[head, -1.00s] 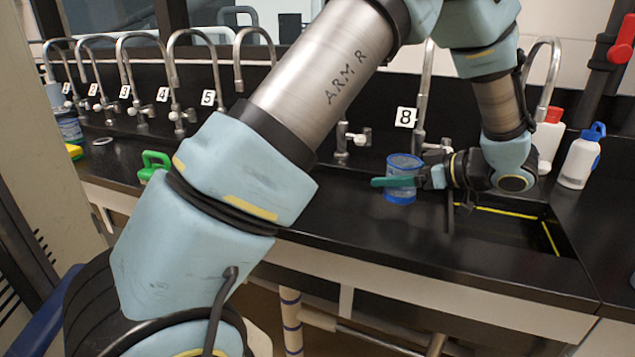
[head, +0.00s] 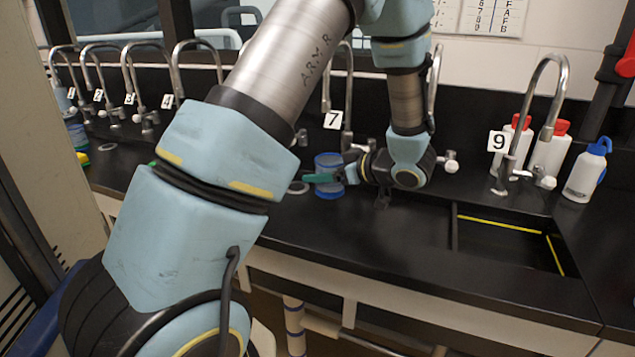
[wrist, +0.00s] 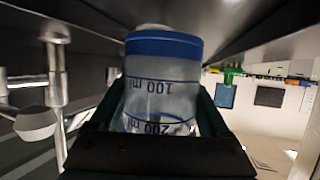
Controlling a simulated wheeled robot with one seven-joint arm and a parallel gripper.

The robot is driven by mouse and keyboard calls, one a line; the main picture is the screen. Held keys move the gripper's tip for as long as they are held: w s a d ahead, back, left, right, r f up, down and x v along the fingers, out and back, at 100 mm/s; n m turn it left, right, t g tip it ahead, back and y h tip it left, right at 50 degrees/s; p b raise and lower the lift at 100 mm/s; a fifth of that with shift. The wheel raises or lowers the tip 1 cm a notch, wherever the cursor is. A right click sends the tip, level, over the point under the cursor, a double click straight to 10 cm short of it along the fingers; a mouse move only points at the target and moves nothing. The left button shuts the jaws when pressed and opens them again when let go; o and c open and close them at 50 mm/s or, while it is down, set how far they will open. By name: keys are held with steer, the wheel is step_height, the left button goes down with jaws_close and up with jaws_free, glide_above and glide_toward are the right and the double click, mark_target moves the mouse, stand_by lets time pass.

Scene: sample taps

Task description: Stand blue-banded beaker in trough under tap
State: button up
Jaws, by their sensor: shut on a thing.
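My gripper (head: 325,178) is shut on the blue-banded beaker (head: 328,163), its green fingers at the beaker's sides. The beaker is held roughly upright in front of tap 7 (head: 347,90); I cannot tell whether its base touches the bench. In the wrist view the beaker (wrist: 160,85) fills the space between the fingers, with its blue band and 100 and 200 ml marks showing. The sunken trough (head: 453,228), with yellow lines, lies to the right of my gripper. Tap 9 (head: 530,110) stands behind the trough.
Numbered taps line the back to the left, partly hidden by my arm. A round ring (head: 298,187) lies left of the beaker. The bench front before the trough is clear.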

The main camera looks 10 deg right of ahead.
mark_target(319, 185)
steer(key=shift+w+a+f+p, duration=0.15)
steer(key=shift+a+f+p, duration=0.15)
steer(key=shift+f, duration=0.3)
steer(key=shift+w+a+f+p, duration=0.2)
steer(key=shift+a+f, duration=0.15)
steer(key=shift+f, duration=0.85)
steer(key=shift+f, duration=0.1)
steer(key=o, duration=1.3)
steer(key=shift+s+d+r, duration=0.15)
steer(key=shift+s+r, duration=0.05)
steer(key=b+v, duration=0.2)
steer(key=v, duration=0.9)
steer(key=shift+s+d+r, duration=0.15)
steer(key=shift+d+r, duration=0.05)
steer(key=shift+d, duration=0.1)
